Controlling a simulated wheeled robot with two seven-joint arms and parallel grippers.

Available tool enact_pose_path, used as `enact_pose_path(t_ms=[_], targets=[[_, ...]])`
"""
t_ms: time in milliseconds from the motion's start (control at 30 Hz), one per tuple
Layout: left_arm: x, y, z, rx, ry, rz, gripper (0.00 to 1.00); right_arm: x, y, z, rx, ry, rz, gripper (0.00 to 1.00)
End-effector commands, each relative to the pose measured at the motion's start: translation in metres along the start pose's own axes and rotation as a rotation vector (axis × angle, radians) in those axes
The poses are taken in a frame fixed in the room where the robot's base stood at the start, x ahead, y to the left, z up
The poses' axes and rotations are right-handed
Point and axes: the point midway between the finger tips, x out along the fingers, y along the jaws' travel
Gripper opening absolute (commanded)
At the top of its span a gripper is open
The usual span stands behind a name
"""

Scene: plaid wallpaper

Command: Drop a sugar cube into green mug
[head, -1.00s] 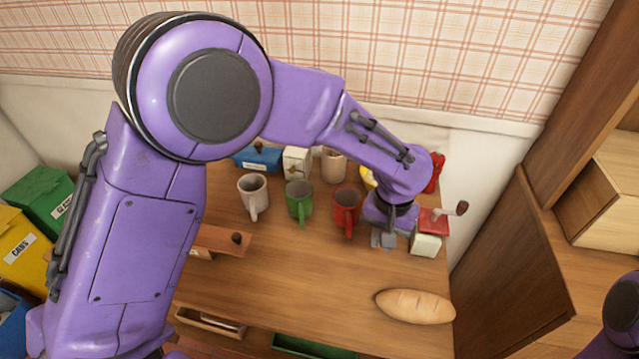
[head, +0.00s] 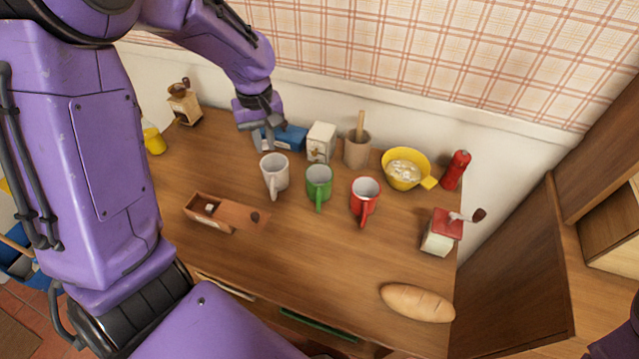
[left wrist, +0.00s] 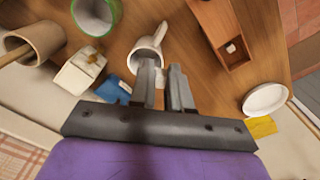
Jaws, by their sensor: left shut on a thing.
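The green mug (head: 318,184) stands upright on the table between the white mug (head: 273,178) and the red mug (head: 365,200). In the left wrist view the green mug (left wrist: 94,15) is at the top edge. My left gripper (head: 262,126) is at the back left, near the blue box (head: 290,137), behind and left of the green mug. In the left wrist view its fingers (left wrist: 163,80) are close together on a small pale thing, apparently a sugar cube, mostly hidden. A white cube (left wrist: 231,48) lies in the open wooden box (left wrist: 222,28). My right gripper is out of view.
A white carton (head: 320,143), a beige pot (head: 357,149), a yellow bowl with pale contents (head: 405,170) and a red pepper mill (head: 457,170) line the back. A grinder (head: 440,234) and bread loaf (head: 417,302) are at the right. The front middle is clear.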

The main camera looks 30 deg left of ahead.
Motion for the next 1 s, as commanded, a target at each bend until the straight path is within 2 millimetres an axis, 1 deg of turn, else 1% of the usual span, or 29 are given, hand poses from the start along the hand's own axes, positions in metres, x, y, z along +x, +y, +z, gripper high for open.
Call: enact_pose_path(t_ms=[33,67,167,433,500,600,833,900,1000], targets=[[-0.002,-0.006,-0.001,-0.021,0.0,0.0,0.0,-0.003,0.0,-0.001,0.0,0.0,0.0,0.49],[-0.002,-0.006,-0.002,-0.029,0.0,-0.001,0.0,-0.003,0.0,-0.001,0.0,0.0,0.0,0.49],[0.005,0.006,-0.001,-0.036,-0.001,-0.004,0.0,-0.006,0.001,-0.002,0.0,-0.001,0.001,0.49],[0.037,0.079,0.006,-0.032,-0.001,-0.005,0.0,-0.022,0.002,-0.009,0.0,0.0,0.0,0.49],[0.054,0.092,0.008,-0.034,-0.003,-0.006,0.0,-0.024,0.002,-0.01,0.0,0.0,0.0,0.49],[0.073,0.108,0.009,-0.033,-0.001,-0.004,0.0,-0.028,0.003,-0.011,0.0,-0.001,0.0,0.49],[0.099,0.13,0.011,-0.034,-0.001,-0.002,0.0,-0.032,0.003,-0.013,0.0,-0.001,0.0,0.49],[0.111,0.128,0.012,-0.036,-0.003,-0.005,0.0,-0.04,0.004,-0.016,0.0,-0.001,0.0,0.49],[0.124,0.129,0.011,-0.035,-0.001,-0.002,0.0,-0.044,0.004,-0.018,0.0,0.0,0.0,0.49]])
